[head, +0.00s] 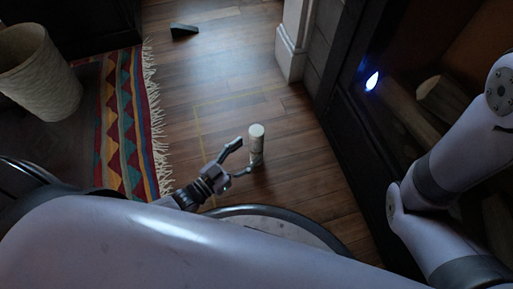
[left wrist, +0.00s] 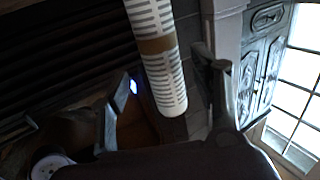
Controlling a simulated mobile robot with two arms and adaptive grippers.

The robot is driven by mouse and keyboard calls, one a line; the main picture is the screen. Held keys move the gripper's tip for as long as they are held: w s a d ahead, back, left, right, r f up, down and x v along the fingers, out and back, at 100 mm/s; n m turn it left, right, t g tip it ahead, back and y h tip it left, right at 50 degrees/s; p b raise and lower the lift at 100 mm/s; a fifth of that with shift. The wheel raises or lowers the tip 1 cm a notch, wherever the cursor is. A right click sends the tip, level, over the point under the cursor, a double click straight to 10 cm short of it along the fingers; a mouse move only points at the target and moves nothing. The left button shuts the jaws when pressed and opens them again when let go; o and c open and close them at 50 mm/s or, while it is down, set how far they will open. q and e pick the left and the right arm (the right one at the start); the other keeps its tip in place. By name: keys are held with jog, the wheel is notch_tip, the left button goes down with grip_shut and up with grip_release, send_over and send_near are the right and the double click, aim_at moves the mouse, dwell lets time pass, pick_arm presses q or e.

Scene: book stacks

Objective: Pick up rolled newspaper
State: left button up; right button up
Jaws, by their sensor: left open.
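The rolled newspaper (head: 257,143) stands upright on the wood floor in the head view. In the left wrist view it is a printed white roll (left wrist: 153,20) with a brown band around it, reaching down from the top edge between the fingers. My left gripper (head: 245,156) is open, with its fingertips at the near left side of the roll. In the left wrist view my left gripper (left wrist: 172,78) has a finger on each side of the roll, with gaps visible. My right gripper is out of view.
A striped, fringed rug (head: 127,120) and a woven basket (head: 38,78) are at the left. A small dark wedge (head: 184,30) lies at the back. A white post base (head: 291,52) and a dark recess with logs (head: 442,99) are at the right. Floor around the roll is clear.

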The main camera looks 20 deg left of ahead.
aim_at(251, 148)
pick_arm(q)
jog(key=shift+w+d+f+b, duration=0.2)
jog(key=shift+w+b, duration=0.15)
jog(key=shift+b, duration=0.05)
jog(key=b+x, duration=0.2)
jog(key=x, duration=0.1)
jog(key=shift+w+f+b, duration=0.2)
jog(key=shift+b, duration=0.15)
jog(key=shift+w+d+r, duration=0.15)
jog(key=shift+w+d, duration=0.05)
jog(key=shift+w, duration=0.25)
jog(key=shift+c, duration=0.4)
jog(key=c, duration=1.2)
